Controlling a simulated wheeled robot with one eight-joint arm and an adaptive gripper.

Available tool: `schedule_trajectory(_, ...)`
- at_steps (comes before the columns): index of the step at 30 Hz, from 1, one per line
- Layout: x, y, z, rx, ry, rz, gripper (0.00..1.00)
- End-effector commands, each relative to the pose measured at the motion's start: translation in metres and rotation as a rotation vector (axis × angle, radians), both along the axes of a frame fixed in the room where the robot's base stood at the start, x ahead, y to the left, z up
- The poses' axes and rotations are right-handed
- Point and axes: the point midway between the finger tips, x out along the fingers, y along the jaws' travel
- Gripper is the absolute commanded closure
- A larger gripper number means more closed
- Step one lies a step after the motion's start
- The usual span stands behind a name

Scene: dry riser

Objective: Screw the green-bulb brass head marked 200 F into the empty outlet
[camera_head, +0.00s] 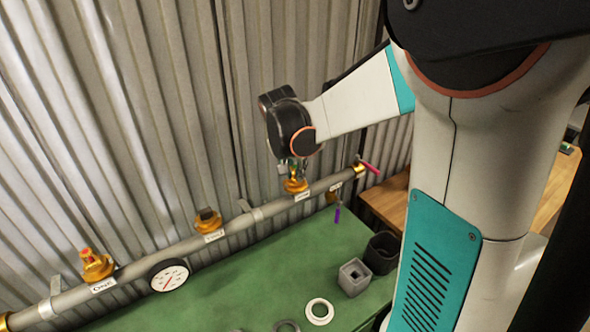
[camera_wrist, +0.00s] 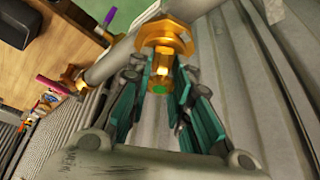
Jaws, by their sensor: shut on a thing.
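The brass head (camera_wrist: 162,66) with a green bulb is between the teal fingertips of my gripper (camera_wrist: 160,80), which is shut on it. The head lines up with the orange-gold outlet (camera_wrist: 165,38) on the pipe, its far end at the outlet's mouth. I cannot tell whether its thread has caught. In the head view my gripper (camera_head: 295,166) is just above the right-hand outlet (camera_head: 296,186) and mostly hides the head. The 200 F mark is not readable.
The grey pipe (camera_head: 250,218) runs along the corrugated wall. It carries a red-topped head (camera_head: 97,265), a dark-topped outlet (camera_head: 208,219), a gauge (camera_head: 169,275) and a pink lever (camera_head: 370,168). The green bench (camera_head: 255,275) holds a grey square block (camera_head: 354,278), a dark cup (camera_head: 381,252) and a white ring (camera_head: 319,311).

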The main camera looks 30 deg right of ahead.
Motion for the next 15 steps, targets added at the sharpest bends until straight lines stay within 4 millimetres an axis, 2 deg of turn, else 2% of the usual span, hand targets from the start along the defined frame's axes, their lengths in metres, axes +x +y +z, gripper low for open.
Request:
schedule_trajectory(3, -0.0002, 0.0007, -0.0008, 0.000, 0.001, -0.059, 1.00)
schedule_trajectory(15, 0.0000, 0.0009, -0.0012, 0.002, 0.001, -0.113, 1.00)
